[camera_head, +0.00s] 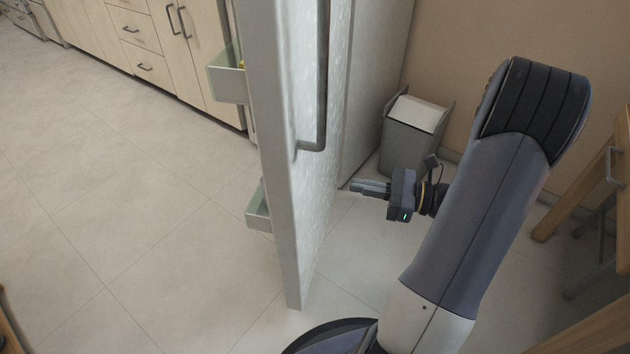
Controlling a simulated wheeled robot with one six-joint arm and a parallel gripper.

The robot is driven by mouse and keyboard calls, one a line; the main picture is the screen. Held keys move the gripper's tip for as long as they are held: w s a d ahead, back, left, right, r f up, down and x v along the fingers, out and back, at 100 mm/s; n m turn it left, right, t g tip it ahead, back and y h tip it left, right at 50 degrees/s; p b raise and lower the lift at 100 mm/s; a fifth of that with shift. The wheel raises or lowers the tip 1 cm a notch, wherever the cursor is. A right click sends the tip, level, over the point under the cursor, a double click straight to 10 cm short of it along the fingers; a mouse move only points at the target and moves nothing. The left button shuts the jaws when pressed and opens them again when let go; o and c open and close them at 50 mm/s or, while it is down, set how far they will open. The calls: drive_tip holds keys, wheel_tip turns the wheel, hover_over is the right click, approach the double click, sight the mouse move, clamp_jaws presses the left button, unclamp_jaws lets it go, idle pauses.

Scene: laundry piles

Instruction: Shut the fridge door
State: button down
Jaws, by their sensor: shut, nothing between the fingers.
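The fridge door (285,215) stands wide open, seen nearly edge-on in the middle of the head view. Its long vertical handle (323,80) is on the right-hand face, and shelf bins (229,82) stick out on its left side. The fridge body (370,70) stands behind it to the right. My gripper (362,187) is to the right of the door, on the handle's side and lower than the handle. Its fingers are together, point left toward the door's outer face, and hold nothing.
A grey bin (412,130) stands against the wall beside the fridge. A wooden table or chair (590,185) is at the right edge. Wooden cabinets (150,45) line the upper left. The tiled floor left of the door is clear.

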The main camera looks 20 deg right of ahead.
drive_tip(key=b, duration=0.2)
approach(302, 176)
drive_tip(key=x, duration=0.5)
drive_tip(key=shift+w+f, duration=0.2)
drive_tip(key=shift+x, duration=0.85)
drive_tip(key=shift+a+r, duration=0.1)
